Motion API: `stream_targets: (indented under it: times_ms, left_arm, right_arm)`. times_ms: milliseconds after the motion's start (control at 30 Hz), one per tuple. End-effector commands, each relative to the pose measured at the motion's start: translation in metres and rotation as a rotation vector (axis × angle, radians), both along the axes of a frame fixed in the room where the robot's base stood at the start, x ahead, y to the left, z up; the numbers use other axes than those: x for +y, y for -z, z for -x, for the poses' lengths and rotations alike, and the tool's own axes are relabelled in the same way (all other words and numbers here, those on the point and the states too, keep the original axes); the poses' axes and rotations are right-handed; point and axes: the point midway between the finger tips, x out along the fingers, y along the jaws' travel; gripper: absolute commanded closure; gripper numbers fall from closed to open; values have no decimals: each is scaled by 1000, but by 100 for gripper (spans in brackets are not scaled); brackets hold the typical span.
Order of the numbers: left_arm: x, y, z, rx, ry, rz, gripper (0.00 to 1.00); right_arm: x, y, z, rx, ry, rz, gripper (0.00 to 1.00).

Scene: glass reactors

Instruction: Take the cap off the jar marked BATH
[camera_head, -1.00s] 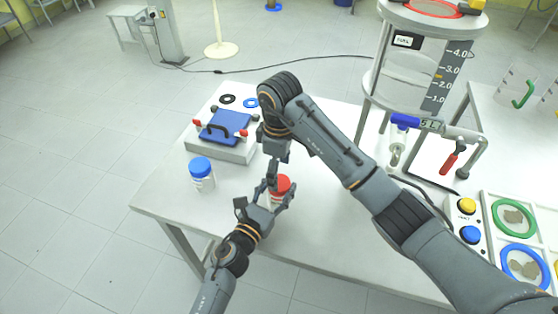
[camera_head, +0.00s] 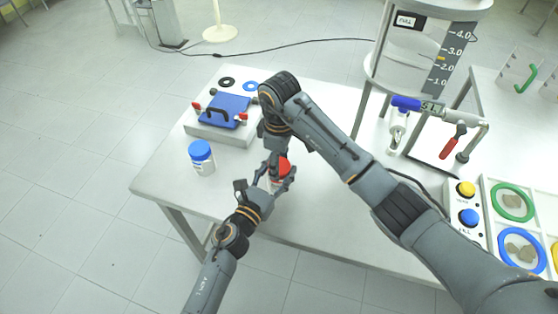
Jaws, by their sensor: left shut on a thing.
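A jar with a red cap (camera_head: 284,168) stands near the table's front edge, its body mostly hidden by my grippers. My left gripper (camera_head: 277,186) is shut around this jar from the front left. My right gripper (camera_head: 273,170) points down just beside the red cap; its fingers overlap the jar and my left gripper, so I cannot tell whether it is open or touching. A white jar with a blue cap (camera_head: 201,151) stands upright to the left, apart from both grippers. The labels are too small to read, so I cannot tell which jar is marked BATH.
A blue-topped device (camera_head: 223,110) with a black handle and red knobs stands behind the jars, near black and blue rings. A glass vessel stand (camera_head: 372,70), a clamp with a red handle (camera_head: 454,143) and a button box (camera_head: 467,205) are to the right. The front-left table top is bare.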

Motion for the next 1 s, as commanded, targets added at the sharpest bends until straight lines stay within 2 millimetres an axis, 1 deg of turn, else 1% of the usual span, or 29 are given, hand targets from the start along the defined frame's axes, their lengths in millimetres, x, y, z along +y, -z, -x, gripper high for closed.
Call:
stream_targets:
  times_ms: [33,100,467,567,800,867,1000]
  left_arm:
    - [0,2,1,4,0,-2,100]
    - [0,2,1,4,0,-2,100]
    - [0,2,1,4,0,-2,100]
    - [0,2,1,4,0,-2,100]
    - [0,2,1,4,0,-2,100]
    - [0,3,1,4,0,-2,100]
    - [0,2,1,4,0,-2,100]
  right_arm:
    - [0,0,0,0,0,0,34]
    - [0,0,0,0,0,0,23]
    - [0,-3,0,0,0,0,23]
    - [0,-11,-1,-3,0,-1,23]
    - [0,-42,-1,-2,1,0,23]
    - [0,-45,0,-2,1,0,23]
    - [0,-45,0,0,1,0,23]
